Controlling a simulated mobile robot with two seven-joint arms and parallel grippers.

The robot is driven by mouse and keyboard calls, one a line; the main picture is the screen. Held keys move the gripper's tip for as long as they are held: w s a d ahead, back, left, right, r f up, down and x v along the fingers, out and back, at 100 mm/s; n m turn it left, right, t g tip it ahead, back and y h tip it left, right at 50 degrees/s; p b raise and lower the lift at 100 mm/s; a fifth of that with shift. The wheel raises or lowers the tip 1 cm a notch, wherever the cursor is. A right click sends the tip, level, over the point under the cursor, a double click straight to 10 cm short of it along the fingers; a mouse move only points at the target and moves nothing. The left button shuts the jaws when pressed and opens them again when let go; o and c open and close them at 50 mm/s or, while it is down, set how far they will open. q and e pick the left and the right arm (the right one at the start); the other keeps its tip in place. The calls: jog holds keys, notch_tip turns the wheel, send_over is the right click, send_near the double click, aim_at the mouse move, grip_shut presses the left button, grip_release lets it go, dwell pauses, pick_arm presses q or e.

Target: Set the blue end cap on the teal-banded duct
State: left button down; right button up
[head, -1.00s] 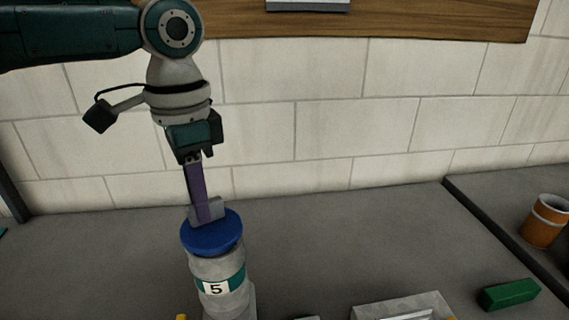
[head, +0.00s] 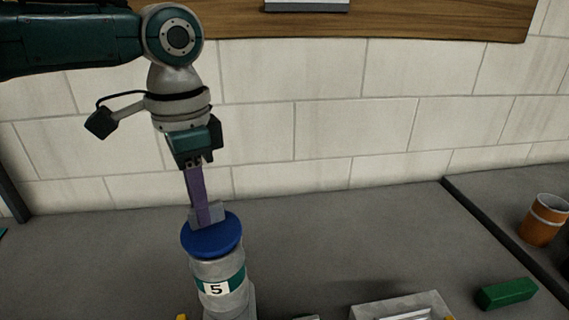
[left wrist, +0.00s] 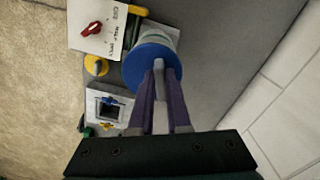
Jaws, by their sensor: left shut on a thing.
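The blue end cap (head: 212,240) is a round disc with a grey upright grip on top. No clear gap shows between cap and duct, but I cannot tell whether the cap is fully seated. My left gripper (head: 206,214), with purple fingers, points down and is shut on the cap's grip. In the left wrist view the cap (left wrist: 146,66) covers most of the duct's end. My right gripper is not in view.
A green block (head: 507,293) and an orange cup (head: 544,220) are at the right. A grey box (head: 402,308) is at the front edge of the picture. The left wrist view shows a white sheet (left wrist: 97,27) and a yellow piece (left wrist: 96,65) near the duct. The bench behind is clear.

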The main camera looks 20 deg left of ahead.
pick_arm(q)
jog(key=shift+f, duration=0.5)
jog(key=c, duration=1.2)
grip_release()
jog(key=shift+o, duration=0.2)
jog(key=shift+r, duration=0.15)
notch_tip(320, 180, up, 11)
jog(key=p, duration=1.1)
jog(key=shift+p, duration=0.35)
